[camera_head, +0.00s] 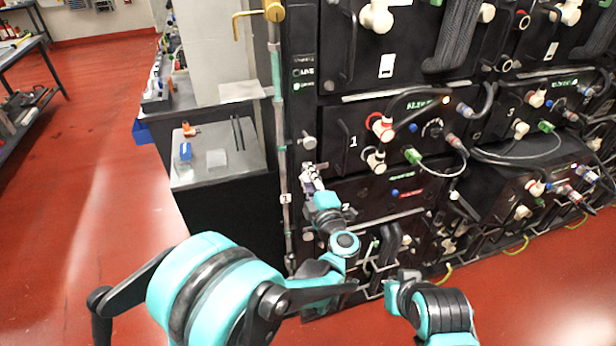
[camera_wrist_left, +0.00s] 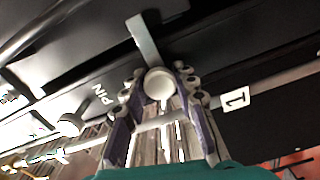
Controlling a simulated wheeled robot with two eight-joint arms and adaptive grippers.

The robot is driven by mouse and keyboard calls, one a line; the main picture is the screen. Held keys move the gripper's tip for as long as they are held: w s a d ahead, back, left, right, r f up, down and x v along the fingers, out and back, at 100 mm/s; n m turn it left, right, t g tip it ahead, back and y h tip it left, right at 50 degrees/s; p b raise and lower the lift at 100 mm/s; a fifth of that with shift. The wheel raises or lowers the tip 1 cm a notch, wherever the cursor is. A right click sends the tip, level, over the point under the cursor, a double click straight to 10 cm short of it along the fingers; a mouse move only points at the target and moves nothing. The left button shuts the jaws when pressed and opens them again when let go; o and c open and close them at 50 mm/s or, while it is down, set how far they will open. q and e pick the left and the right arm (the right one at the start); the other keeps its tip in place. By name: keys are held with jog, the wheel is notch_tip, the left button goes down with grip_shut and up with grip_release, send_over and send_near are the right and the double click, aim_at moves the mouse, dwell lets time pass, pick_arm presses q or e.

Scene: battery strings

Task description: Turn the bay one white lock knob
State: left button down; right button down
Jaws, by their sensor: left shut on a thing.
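The bay one module (camera_head: 353,142), a black box marked 1, stands in the rack. A pale lock knob (camera_wrist_left: 158,84) sits between the fingertips of my left gripper (camera_wrist_left: 157,92) in the left wrist view. The gripper is shut on it, with a finger on each side, and a flat grey bar stands just behind the knob. In the head view my left gripper (camera_head: 311,178) is at the rack's left edge, below a grey knob (camera_head: 309,142); its fingers largely hide the held knob there.
A vertical rail (camera_head: 278,120) runs left of the gripper, with a tag marked 1 (camera_wrist_left: 236,98). Another round knob (camera_wrist_left: 70,125) is near a PIN label. Cables (camera_head: 452,165) hang on the modules. A dark cabinet (camera_head: 222,165) stands left; the red floor is open.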

pick_arm(q)
jog(key=c, duration=1.2)
grip_release()
jog(key=v, duration=0.7)
jog(key=shift+s+d, duration=0.1)
jog(key=shift+s, duration=0.1)
